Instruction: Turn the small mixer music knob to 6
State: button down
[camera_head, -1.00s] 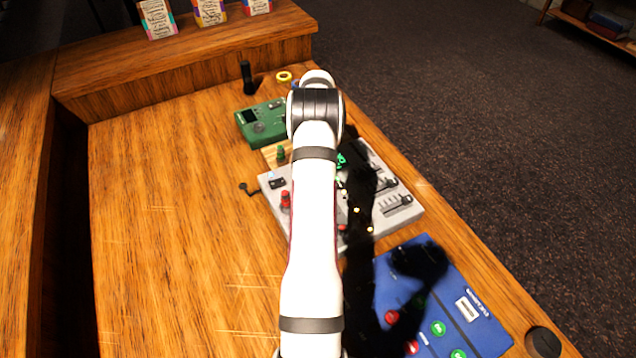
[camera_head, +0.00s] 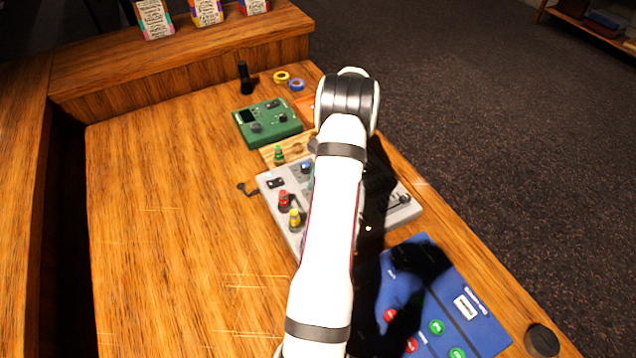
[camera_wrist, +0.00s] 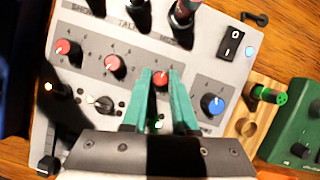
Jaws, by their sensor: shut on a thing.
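The mixer is a light grey panel (camera_wrist: 218,75), and it also shows in the head view (camera_head: 268,181). The small music knob (camera_wrist: 160,78) is red and sits below a larger knob whose label, partly hidden, seems to start with "MUS". My gripper (camera_wrist: 162,76) has teal fingers, one on each side of this small red knob, and is shut on it. The number it points at is too small to read. In the head view my arm hides the gripper and this knob.
Other small red knobs (camera_wrist: 113,63) lie left of the gripper, a blue knob (camera_wrist: 212,103) right. A black switch (camera_wrist: 231,42) is near the mixer's edge. A green box (camera_head: 267,123) and blue panel (camera_head: 440,300) flank the mixer. The desk's left (camera_head: 170,220) is clear.

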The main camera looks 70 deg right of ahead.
jog(key=m+t+h, duration=0.1)
jog(key=m, duration=0.3)
jog(key=shift+a+m, duration=0.15)
jog(key=shift+m, duration=0.25)
dwell(0.4)
jog(key=c, duration=0.7)
grip_release()
jog(key=shift+s, duration=0.1)
jog(key=v, duration=1.5)
jog(key=shift+s+a+r, duration=0.2)
jog(key=shift+s+r, duration=0.05)
jog(key=shift+r, duration=0.15)
